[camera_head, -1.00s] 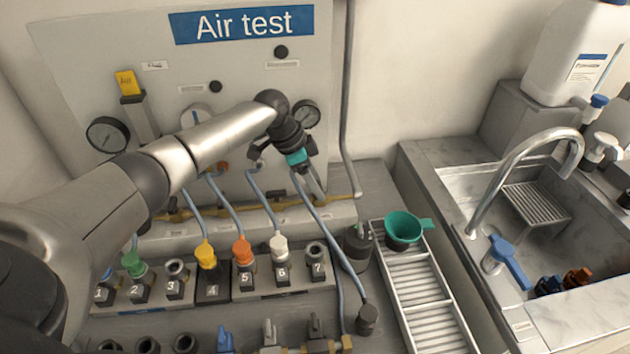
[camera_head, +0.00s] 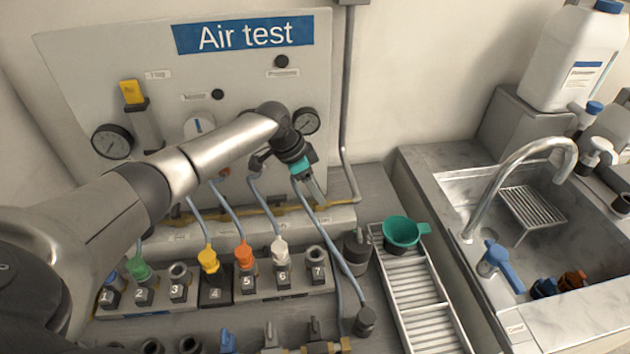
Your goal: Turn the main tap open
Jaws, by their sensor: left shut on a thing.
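My left gripper (camera_head: 314,188) reaches across the front of the "Air test" panel (camera_head: 85,75), low and right of its middle. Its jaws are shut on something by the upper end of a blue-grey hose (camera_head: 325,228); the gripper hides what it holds. A yellow-topped lever (camera_head: 132,92) stands upright on the panel's left. A round knob (camera_head: 199,127) with a blue mark is partly behind my arm. A blue-handled tap (camera_head: 505,268) is at the sink. I cannot tell which is the main tap. My right gripper is out of view.
Numbered sockets with coloured plugs, such as the orange plug (camera_head: 244,256), line the bench below the arm. A ribbed tray (camera_head: 432,328) with a green funnel (camera_head: 401,233) lies right of them. A sink spout (camera_head: 510,165) arches further right.

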